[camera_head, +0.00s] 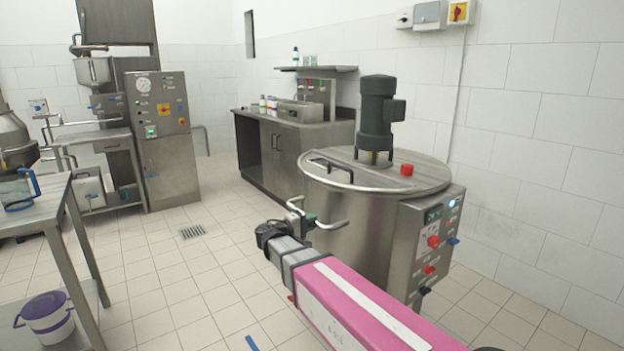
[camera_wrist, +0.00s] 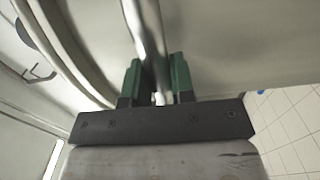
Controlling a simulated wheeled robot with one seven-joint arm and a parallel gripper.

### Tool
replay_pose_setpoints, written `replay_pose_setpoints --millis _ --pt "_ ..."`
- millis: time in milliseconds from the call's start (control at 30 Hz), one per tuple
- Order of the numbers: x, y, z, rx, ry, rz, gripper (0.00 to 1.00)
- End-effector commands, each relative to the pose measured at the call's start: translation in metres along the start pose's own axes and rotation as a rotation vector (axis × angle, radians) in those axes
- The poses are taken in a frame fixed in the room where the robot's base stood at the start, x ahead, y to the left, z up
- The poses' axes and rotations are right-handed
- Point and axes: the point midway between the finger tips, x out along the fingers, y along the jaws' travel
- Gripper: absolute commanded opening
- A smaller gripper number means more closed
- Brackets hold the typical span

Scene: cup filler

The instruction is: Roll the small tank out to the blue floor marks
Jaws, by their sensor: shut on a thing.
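The small tank (camera_head: 345,220) is a round steel vat with a dark motor (camera_head: 377,115) upright on its lid. It stands near the right wall. A steel push handle (camera_head: 337,224) sticks out from its side; it runs between my green finger pads in the wrist view (camera_wrist: 146,35). My gripper (camera_head: 308,218) is shut on this handle, and the pads (camera_wrist: 155,82) press on both sides of the bar. One blue floor mark (camera_head: 252,343) shows at the bottom edge of the head view, left of my pink arm.
A control box (camera_head: 433,245) juts from the tank's right side. A steel cabinet (camera_head: 292,150) stands behind it. At left are a steel table (camera_head: 52,205) and a white bucket (camera_head: 46,318). The tiled floor between is clear, with a drain (camera_head: 193,232).

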Motion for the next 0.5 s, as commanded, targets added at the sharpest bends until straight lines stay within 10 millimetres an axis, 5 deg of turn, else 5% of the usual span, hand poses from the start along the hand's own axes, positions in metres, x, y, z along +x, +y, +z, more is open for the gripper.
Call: replay_pose_setpoints --millis 500 --pt "-0.042 -0.001 0.0 0.0 0.005 -0.005 0.0"
